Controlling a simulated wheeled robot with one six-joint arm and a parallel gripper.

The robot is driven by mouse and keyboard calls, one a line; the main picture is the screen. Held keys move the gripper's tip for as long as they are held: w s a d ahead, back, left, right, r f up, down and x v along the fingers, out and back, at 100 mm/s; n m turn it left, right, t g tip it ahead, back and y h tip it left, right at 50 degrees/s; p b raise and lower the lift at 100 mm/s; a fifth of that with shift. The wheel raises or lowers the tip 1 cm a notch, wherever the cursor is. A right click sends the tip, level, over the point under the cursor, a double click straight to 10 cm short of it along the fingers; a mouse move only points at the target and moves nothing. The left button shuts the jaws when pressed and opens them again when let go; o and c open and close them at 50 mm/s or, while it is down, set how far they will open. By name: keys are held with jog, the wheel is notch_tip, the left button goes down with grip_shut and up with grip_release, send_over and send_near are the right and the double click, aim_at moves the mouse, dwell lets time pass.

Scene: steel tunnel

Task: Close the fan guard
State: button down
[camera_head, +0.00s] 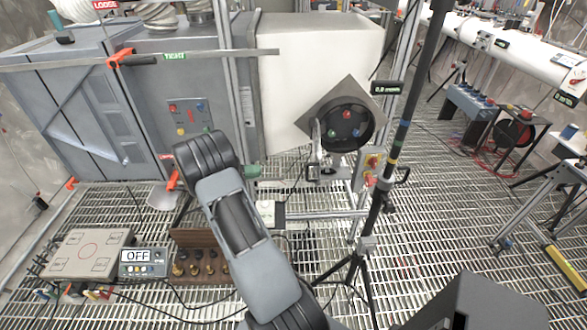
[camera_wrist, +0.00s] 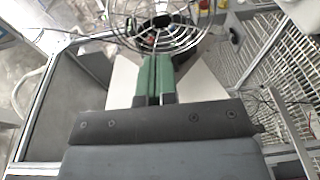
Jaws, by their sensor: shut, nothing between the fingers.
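The fan guard (camera_wrist: 192,38), a round cage of thin wire rings, is at the top of the wrist view, cut by the frame edge. It lies across the dark fan opening in this view; I cannot tell whether it sits flush. In the head view the round black fan housing (camera_head: 369,128) is on a grey diamond-shaped plate (camera_head: 346,85) at the end of a white duct. The guard is not clear there. My gripper (camera_wrist: 154,58) has green fingers, shut together and empty, pointing at the guard's lower part. Contact cannot be told.
The white duct (camera_head: 310,50) joins a grey cabinet (camera_head: 85,95) on the left. A black stand pole (camera_head: 401,130) with a tripod rises right of the fan. Open grating floor lies right.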

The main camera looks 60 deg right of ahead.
jog(key=s+a+p+x, duration=0.1)
jog(key=p+x, duration=0.4)
jog(key=x, duration=0.8)
jog(key=shift+s+a, duration=0.35)
jog(key=shift+s, duration=0.05)
jog(key=shift+s, duration=0.1)
